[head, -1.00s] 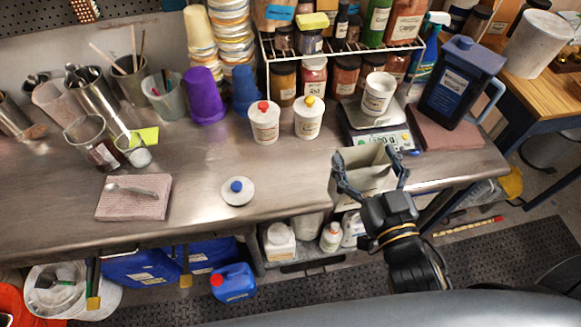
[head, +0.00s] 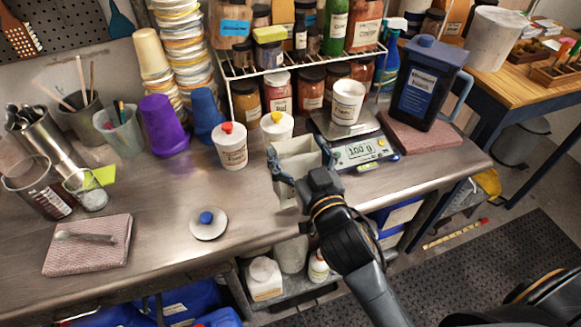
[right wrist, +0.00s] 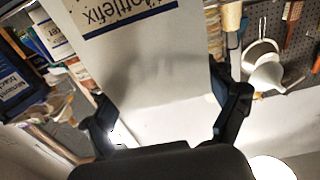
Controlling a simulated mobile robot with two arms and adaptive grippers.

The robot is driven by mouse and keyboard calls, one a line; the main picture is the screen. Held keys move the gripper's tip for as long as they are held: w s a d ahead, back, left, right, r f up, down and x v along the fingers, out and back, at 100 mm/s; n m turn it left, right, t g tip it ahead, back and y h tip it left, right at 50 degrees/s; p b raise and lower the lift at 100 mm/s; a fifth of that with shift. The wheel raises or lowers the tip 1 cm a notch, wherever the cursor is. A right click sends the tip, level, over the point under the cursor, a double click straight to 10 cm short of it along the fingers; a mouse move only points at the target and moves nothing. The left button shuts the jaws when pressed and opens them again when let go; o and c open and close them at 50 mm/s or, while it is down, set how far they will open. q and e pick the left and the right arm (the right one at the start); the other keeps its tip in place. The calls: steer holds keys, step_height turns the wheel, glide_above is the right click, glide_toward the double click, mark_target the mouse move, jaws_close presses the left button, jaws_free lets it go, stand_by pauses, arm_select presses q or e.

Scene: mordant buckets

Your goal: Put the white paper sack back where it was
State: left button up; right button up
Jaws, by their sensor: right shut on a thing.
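The white paper sack (head: 296,151) is upright between the fingers of my right gripper (head: 298,176), which is shut on it. In the head view it is at the bench, left of the scale and in front of the yellow-knobbed tub. I cannot tell whether its base touches the bench top. In the right wrist view the sack (right wrist: 150,55) fills the middle, its dark lettering upside down, with a finger of the right gripper (right wrist: 167,102) at each side. My left gripper is not in view.
A scale (head: 358,152) bearing a white tub (head: 347,103) stands to the right. A red-knobbed tub (head: 230,150) and a yellow-knobbed tub (head: 277,128) stand behind left. A white lid (head: 208,226) lies near the front edge. Bare steel bench (head: 150,195) lies left of the lid.

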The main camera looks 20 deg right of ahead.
steer(key=shift+w+a+f, duration=0.2)
steer(key=shift+w+f, duration=0.2)
steer(key=shift+f, duration=0.1)
steer(key=shift+w+a+f, duration=0.15)
steer(key=shift+w+f, duration=0.25)
steer(key=shift+f, duration=0.1)
step_height(320, 180, down, 3)
steer(key=shift+w+f, duration=0.1)
steer(key=shift+w, duration=0.05)
steer(key=shift+f, duration=0.2)
steer(key=shift+f, duration=0.15)
steer(key=o, duration=1.6)
steer(key=shift+o, duration=0.2)
